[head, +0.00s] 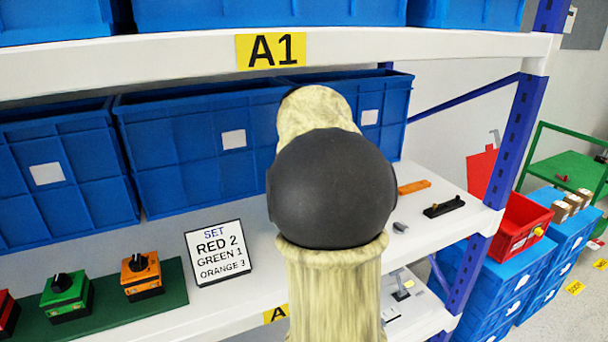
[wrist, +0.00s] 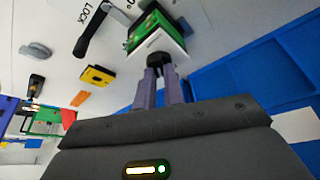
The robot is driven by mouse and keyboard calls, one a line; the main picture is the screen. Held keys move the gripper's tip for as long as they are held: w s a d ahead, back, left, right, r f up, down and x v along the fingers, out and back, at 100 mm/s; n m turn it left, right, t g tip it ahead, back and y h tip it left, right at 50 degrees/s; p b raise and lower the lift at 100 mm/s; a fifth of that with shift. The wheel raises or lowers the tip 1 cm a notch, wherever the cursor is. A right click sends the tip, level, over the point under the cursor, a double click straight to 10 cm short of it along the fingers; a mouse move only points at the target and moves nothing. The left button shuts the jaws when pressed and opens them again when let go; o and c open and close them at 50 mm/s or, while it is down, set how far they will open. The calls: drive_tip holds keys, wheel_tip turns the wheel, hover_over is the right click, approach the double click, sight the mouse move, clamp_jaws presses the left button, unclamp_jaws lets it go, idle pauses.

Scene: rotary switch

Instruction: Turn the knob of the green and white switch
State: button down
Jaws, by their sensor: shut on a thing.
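The green and white switch (wrist: 158,40) shows in the wrist view at the top middle, with its dark knob (wrist: 158,59) facing me. My gripper (wrist: 160,70) has its two grey-purple fingers shut on the knob, one on each side. The fingertips partly cover the knob, so its pointer direction cannot be told. In the head view my arm fills the middle and hides this switch and my gripper.
A black lever (wrist: 93,32) sits beside the switch, near LOCK lettering. A yellow block (wrist: 97,76) lies farther off. In the head view, a sign (head: 219,252), a green-black switch (head: 66,297) and an orange switch (head: 141,277) stand left; blue bins (head: 190,150) stand behind.

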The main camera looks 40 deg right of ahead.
drive_tip(key=n, duration=0.2)
drive_tip(key=n+y+p, duration=0.1)
drive_tip(key=n, duration=0.1)
drive_tip(key=n+t+y+p, duration=0.1)
drive_tip(key=n, duration=0.1)
drive_tip(key=shift+s+d+r, duration=0.1)
drive_tip(key=shift+d, duration=0.15)
idle(0.3)
drive_tip(key=c, duration=1.5)
unclamp_jaws()
drive_tip(key=shift+s+r, duration=0.1)
drive_tip(key=shift+r, duration=0.15)
drive_tip(key=shift+v, duration=1.05)
drive_tip(key=s+a, duration=0.1)
drive_tip(key=s, duration=0.3)
drive_tip(key=s+a+b, duration=0.1)
drive_tip(key=s, duration=0.6)
drive_tip(key=shift+s+a+b, duration=0.3)
drive_tip(key=shift+s+a, duration=0.1)
